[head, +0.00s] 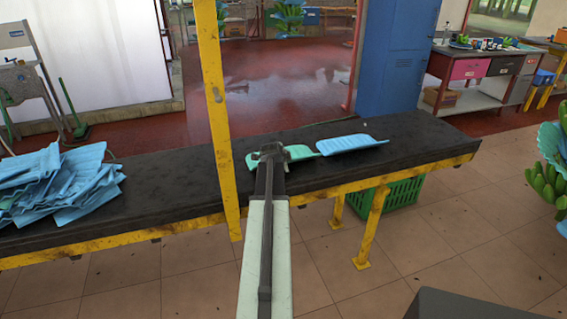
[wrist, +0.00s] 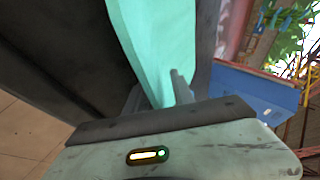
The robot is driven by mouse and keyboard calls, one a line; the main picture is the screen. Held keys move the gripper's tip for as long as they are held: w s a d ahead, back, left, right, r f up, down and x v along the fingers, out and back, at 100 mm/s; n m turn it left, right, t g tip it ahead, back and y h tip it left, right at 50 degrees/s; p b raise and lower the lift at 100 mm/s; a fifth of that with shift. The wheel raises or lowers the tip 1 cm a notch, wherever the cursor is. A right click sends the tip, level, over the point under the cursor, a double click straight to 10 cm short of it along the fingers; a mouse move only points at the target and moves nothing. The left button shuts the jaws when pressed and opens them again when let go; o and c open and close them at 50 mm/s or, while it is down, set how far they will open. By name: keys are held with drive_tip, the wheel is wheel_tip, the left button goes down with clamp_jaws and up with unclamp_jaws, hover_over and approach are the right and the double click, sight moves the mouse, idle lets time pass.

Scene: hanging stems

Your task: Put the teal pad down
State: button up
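The teal pad (head: 300,153) is a thin, pale green-teal sheet at the black-topped bench, showing on both sides of my gripper (head: 271,150) in the head view. My gripper covers its middle. In the wrist view the teal pad (wrist: 152,40) runs up from between the two fingers (wrist: 158,92), which are shut on it. The pad is low over the bench top or on it; I cannot tell whether it touches.
The bench (head: 180,185) has a yellow frame and a yellow post (head: 215,110). A light-blue pad (head: 352,143) lies just right of the teal pad. A pile of blue pads (head: 55,185) lies at the left. A green crate (head: 388,200) is underneath. Bare bench top shows left of the post.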

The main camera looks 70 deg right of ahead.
drive_tip(key=p+v, duration=0.7)
drive_tip(key=v, duration=0.5)
